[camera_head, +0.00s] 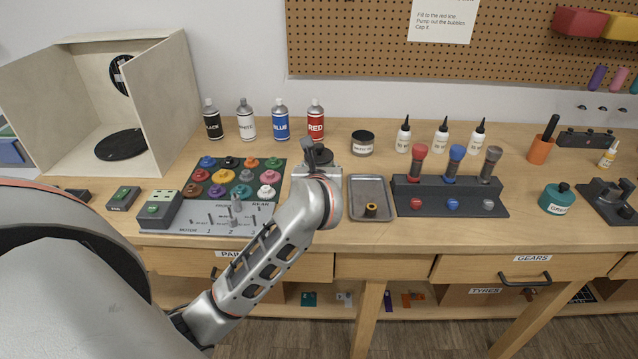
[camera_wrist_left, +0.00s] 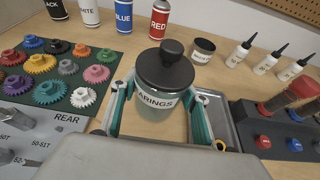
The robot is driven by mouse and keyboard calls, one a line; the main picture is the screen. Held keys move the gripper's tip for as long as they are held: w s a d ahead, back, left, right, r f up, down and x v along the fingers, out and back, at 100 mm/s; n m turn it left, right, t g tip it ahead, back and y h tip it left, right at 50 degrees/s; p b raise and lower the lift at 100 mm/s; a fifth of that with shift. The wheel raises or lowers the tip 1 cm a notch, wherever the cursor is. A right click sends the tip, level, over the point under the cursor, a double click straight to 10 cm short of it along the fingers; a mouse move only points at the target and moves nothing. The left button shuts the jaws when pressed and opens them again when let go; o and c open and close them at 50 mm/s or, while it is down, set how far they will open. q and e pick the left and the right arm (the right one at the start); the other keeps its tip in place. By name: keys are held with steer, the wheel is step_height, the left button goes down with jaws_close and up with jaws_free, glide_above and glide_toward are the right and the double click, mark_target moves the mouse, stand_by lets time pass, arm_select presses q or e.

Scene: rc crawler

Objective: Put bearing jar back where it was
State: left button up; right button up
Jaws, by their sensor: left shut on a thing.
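The bearing jar (camera_wrist_left: 157,108) is a clear jar with a black knobbed lid and a label reading "ARINGS" in the left wrist view. My left gripper (camera_wrist_left: 155,112) has one green-edged finger on each side of it and is shut on it. In the head view my left gripper (camera_head: 318,168) is at the bench's middle, between the gear mat and the metal tray, and hides most of the jar; its dark lid (camera_head: 322,154) shows just behind. The jar looks upright; I cannot tell whether it touches the bench. My right gripper is not in view.
Left of the jar is a mat of coloured gears (camera_head: 222,184). Right are a metal tray (camera_head: 371,186) with a small black-and-yellow part and a dark rack (camera_head: 450,197). Bare wood shows around that small jar.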

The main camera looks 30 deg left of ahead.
arm_select(q)
steer(key=shift+f, duration=1.95)
steer(key=shift+f+b, duration=0.15)
steer(key=shift+b, duration=0.2)
steer(key=o, duration=1.3)
steer(key=shift+f, duration=0.1)
